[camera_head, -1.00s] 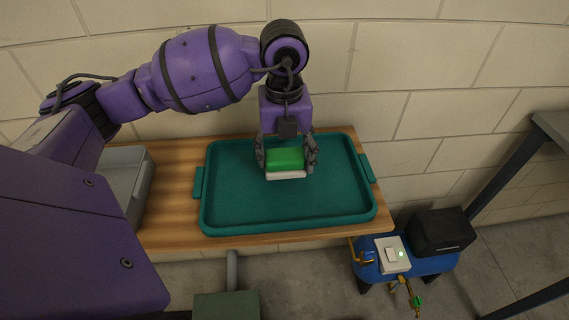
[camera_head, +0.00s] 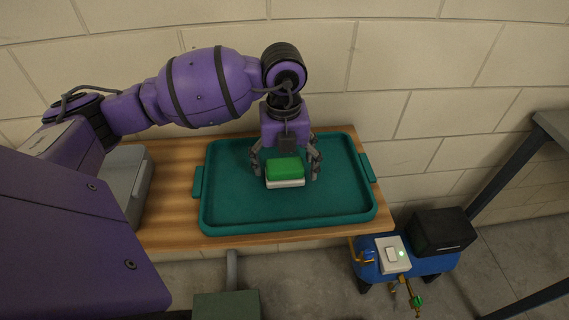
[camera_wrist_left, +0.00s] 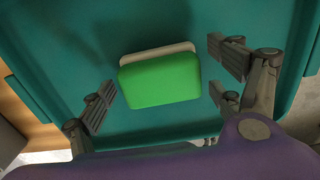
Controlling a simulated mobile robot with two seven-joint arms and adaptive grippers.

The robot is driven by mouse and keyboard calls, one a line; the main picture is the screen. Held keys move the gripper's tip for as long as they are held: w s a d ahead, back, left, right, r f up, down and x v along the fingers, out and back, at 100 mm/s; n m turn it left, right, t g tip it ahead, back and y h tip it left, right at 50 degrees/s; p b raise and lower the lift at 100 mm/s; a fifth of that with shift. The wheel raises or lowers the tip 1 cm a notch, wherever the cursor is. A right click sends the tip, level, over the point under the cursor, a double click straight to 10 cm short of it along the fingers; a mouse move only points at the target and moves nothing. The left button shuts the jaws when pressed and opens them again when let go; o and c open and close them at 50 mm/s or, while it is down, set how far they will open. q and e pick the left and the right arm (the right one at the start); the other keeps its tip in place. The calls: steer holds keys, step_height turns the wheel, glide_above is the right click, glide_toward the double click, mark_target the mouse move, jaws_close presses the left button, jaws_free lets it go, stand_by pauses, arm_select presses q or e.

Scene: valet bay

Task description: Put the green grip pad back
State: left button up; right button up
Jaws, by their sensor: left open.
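The green grip pad (camera_head: 284,168) is a block with a bright green top and a pale, whitish base. It sits in the teal tray (camera_head: 225,205), and it also shows in the left wrist view (camera_wrist_left: 160,80). My left gripper (camera_head: 286,172) is open over the pad, pointing down, with one finger on each side. In the left wrist view my left gripper's fingers (camera_wrist_left: 160,108) stand apart from the pad, with gaps on both sides. The pad's far side is partly hidden by the gripper in the head view. My right gripper is not in view.
The tray lies on a wooden table (camera_head: 170,205) against a block wall. A grey bin (camera_head: 128,180) stands at the table's left end. Below right is a blue tank (camera_head: 430,264) with a switch box (camera_head: 392,255) and a black box (camera_head: 442,232). The tray's right part is clear.

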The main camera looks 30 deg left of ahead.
mark_target(284, 164)
arm_select(q)
steer(key=shift+r, duration=0.35)
step_height(284, 164, up, 12)
steer(key=shift+f, duration=0.15)
